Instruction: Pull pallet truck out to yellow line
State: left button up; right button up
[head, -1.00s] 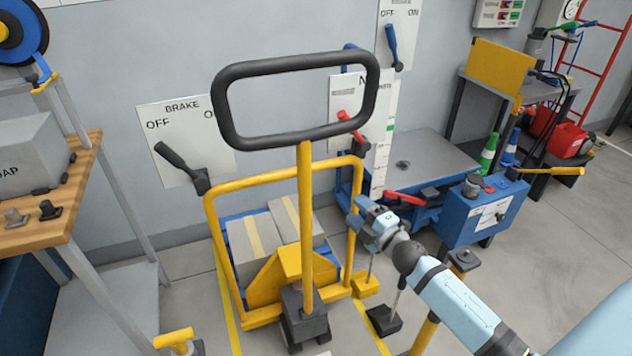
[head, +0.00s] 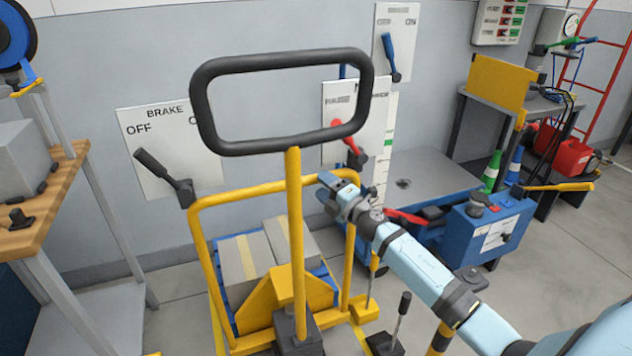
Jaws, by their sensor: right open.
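The yellow pallet truck (head: 295,210) stands in front of the grey wall, with its black loop handle (head: 283,148) raised high on a yellow shaft. Boxes (head: 241,262) with tan tape lie on it, behind its yellow frame. My right gripper (head: 325,187) comes in from the lower right. It is open and empty, right of the shaft and below the handle loop, apart from the loop in the picture. A strip of yellow floor line (head: 218,335) shows at the truck's left. My left gripper is out of view.
A brake lever (head: 163,175) on a wall panel is at left, near a wooden-topped bench (head: 50,205). A blue lift table (head: 430,170) with a red lever stands right of the truck. A small floor pedal lever (head: 400,320) stands nearby. Open floor lies at right.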

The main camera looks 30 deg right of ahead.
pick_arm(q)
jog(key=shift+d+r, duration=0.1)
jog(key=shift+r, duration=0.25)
pick_arm(e)
jog(key=shift+x, duration=1.7)
grip_shut()
jog(key=shift+f, duration=0.1)
